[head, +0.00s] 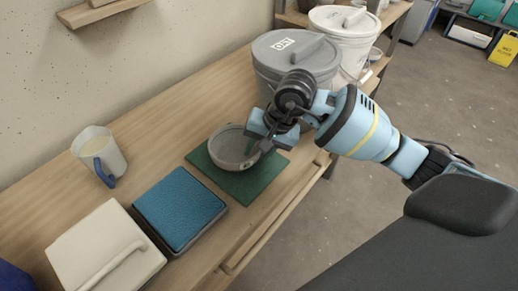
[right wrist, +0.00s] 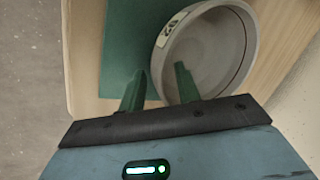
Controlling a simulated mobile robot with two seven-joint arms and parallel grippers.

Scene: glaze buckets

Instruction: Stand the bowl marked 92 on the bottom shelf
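A grey round bowl (head: 232,147) stands on a dark green mat (head: 246,186) on the wooden bench. My right gripper (head: 262,143) is at the bowl's right rim. In the wrist view, my right gripper's fingers (right wrist: 160,72) are apart, one outside the wall and one over the inside, with a gap around the rim. My left gripper is not in view. I cannot make out which surface is the bottom shelf.
A grey lidded bucket (head: 296,62) and a white lidded bucket (head: 344,38) stand behind my right gripper. A blue-topped box (head: 180,207), a white lidded box (head: 104,252) and a mug (head: 98,152) stand left of the mat. Floor (head: 440,90) is open at right.

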